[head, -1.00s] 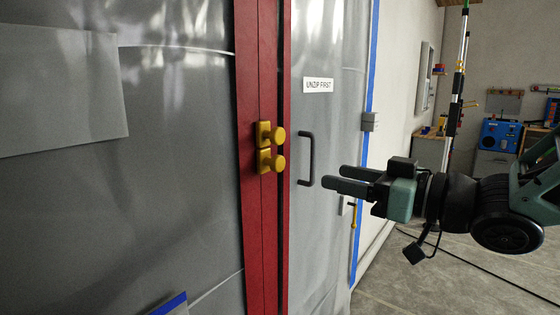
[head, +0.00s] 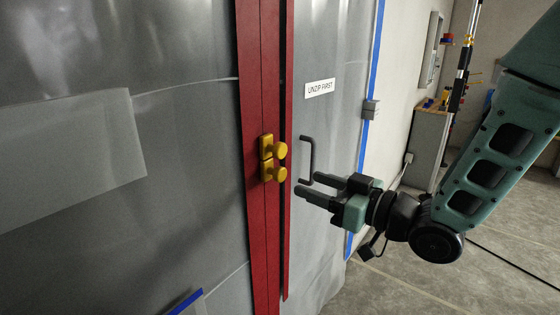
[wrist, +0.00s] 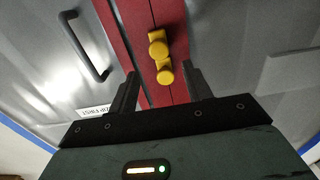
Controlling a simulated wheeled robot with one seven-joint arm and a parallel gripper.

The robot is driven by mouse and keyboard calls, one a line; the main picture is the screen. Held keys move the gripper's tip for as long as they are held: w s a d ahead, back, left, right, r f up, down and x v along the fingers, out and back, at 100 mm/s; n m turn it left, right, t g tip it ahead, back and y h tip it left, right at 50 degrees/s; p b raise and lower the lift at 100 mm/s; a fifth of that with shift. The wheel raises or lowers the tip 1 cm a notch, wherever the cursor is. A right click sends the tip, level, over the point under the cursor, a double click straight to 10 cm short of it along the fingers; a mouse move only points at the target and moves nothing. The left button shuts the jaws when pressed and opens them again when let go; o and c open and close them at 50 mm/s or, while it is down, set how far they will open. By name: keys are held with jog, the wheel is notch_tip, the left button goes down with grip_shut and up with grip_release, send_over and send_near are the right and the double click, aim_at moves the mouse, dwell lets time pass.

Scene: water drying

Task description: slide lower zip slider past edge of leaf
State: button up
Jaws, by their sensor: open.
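Two yellow zip sliders with round knobs sit one above the other on the red zip strip (head: 262,230). The lower slider (head: 273,173) is just below the upper slider (head: 272,147). The wrist view is turned over, so the lower slider (wrist: 157,43) shows above the upper slider (wrist: 164,72) there. The grey leaf (head: 315,125) with a dark handle (head: 312,160) is right of the strip, its red edge (head: 288,210) beside a dark gap. My gripper (head: 310,185) is open and empty, right of the lower slider and apart from it; in the wrist view both sliders show between its fingers.
A label reading "UNZIP FIRST" (head: 319,88) is on the leaf above the handle. A grey block (head: 371,109) sits by the blue tape at right. A cabinet (head: 428,145) stands farther back. The concrete floor at lower right looks mostly clear, with a dark cable on it.

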aim_at(283, 174)
jog(key=p+x, duration=0.1)
jog(key=x, duration=0.8)
